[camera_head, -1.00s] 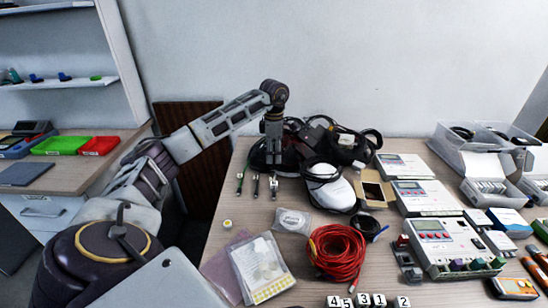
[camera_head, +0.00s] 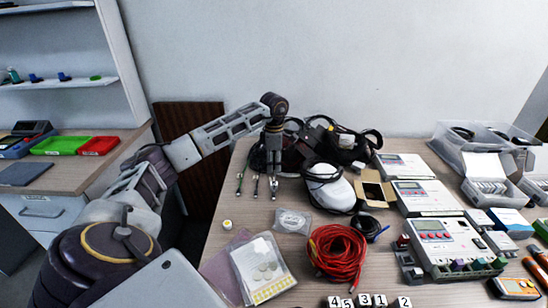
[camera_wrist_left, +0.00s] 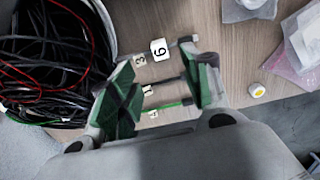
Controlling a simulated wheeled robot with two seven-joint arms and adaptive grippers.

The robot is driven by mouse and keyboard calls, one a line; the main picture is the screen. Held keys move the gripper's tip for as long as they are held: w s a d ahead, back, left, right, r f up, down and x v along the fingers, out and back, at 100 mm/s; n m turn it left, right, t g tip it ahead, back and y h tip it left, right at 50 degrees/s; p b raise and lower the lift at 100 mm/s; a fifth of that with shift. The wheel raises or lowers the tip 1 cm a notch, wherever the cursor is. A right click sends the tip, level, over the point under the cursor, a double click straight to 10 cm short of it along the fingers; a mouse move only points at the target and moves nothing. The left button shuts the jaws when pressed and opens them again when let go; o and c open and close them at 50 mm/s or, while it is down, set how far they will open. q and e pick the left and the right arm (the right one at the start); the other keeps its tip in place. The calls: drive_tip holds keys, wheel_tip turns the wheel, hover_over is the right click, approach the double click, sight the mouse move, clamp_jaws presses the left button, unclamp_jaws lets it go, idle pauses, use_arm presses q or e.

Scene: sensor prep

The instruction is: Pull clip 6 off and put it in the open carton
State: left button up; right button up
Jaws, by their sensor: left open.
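The white clip block marked 6 (camera_wrist_left: 160,49) sits by the end of a grey cable in the left wrist view. Its digit looks turned over there. My left gripper (camera_head: 273,190) points down over the cable ends at the table's back left. In the left wrist view its green-padded fingers (camera_wrist_left: 163,92) are open, with cable ends showing between them. The 6 block lies just above the gap and appears apart from both fingers. In the head view I cannot make it out. The open carton (camera_head: 371,203) is a small brown box right of the white mouse-shaped device.
Other cable ends carry small tags, one marked 3 (camera_wrist_left: 140,60). Black cables (camera_wrist_left: 48,60) are heaped beside the gripper. A red cable coil (camera_head: 337,252), a bagged item (camera_head: 292,221) and a small yellow-topped cap (camera_head: 227,224) lie nearer the front.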

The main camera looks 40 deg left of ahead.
sight(274, 183)
use_arm(q)
wheel_tip(274, 183, down, 8)
drive_tip(key=shift+f+b, duration=0.1)
drive_tip(key=shift+b, duration=0.3)
drive_tip(key=shift+f, duration=0.6)
use_arm(e)
drive_tip(key=r, duration=0.1)
drive_tip(key=a+r, duration=0.1)
drive_tip(key=r, duration=0.1)
drive_tip(key=shift+w+a, duration=0.15)
drive_tip(key=shift+w, duration=0.2)
use_arm(q)
drive_tip(key=shift+c, duration=0.2)
use_arm(e)
drive_tip(key=shift+f, duration=0.1)
